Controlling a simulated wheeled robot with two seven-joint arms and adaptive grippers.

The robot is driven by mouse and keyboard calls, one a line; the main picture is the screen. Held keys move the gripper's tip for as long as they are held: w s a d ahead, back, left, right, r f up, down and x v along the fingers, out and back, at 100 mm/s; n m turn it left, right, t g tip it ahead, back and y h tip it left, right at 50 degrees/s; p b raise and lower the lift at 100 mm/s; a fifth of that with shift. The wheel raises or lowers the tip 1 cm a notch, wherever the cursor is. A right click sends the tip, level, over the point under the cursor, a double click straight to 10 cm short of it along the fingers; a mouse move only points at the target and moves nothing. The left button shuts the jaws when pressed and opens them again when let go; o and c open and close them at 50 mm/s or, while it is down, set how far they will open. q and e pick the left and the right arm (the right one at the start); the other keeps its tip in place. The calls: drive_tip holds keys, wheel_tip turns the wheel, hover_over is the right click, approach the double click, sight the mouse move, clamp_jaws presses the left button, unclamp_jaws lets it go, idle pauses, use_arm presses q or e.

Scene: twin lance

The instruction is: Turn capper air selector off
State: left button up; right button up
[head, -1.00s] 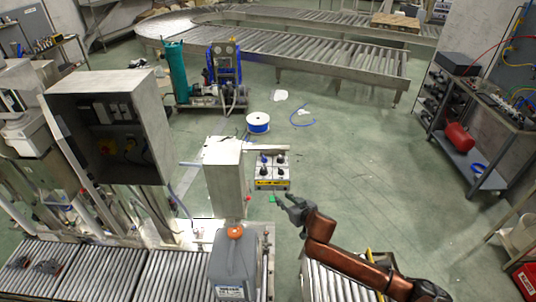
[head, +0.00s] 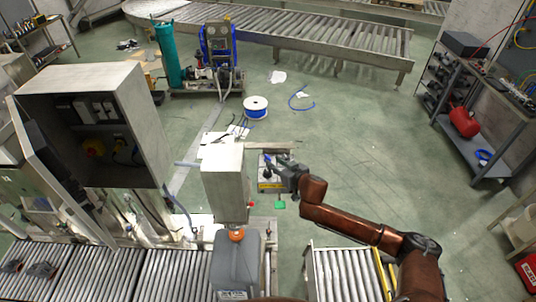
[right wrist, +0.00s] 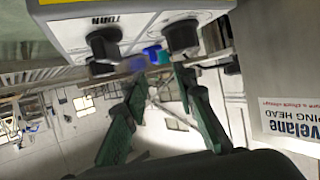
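A small pale control box (head: 270,185) with a yellow front strip stands beside the grey metal column, largely hidden by my right gripper (head: 277,168). In the right wrist view, the box (right wrist: 140,18) shows upside down with two black knobs, one on the left (right wrist: 103,42) and one on the right (right wrist: 182,35). A small blue part (right wrist: 153,54) lies between them. Which knob is the air selector I cannot tell. My right gripper's fingers (right wrist: 160,80) are apart and empty, close to the knobs; contact is not clear. My left gripper is out of view.
The grey column (head: 224,185) is close left of the box, with a grey jug (head: 236,265) in front. An open cabinet (head: 90,125) stands at left. Roller conveyors (head: 165,270) line the front. Green floor (head: 370,130) is clear at right.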

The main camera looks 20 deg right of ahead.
sight(269, 158)
drive_tip(key=x, duration=0.3)
drive_tip(key=shift+d, duration=0.3)
drive_tip(key=p+x, duration=0.1)
drive_tip(key=x, duration=0.2)
drive_tip(key=shift+w+f, duration=0.1)
drive_tip(key=shift+w, duration=0.15)
drive_tip(key=shift+w+f, duration=0.1)
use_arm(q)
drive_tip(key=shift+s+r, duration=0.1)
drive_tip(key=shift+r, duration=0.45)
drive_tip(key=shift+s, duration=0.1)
use_arm(e)
drive_tip(key=c, duration=0.3)
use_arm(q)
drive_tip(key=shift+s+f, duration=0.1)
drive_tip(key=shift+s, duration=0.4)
use_arm(e)
clamp_jaws()
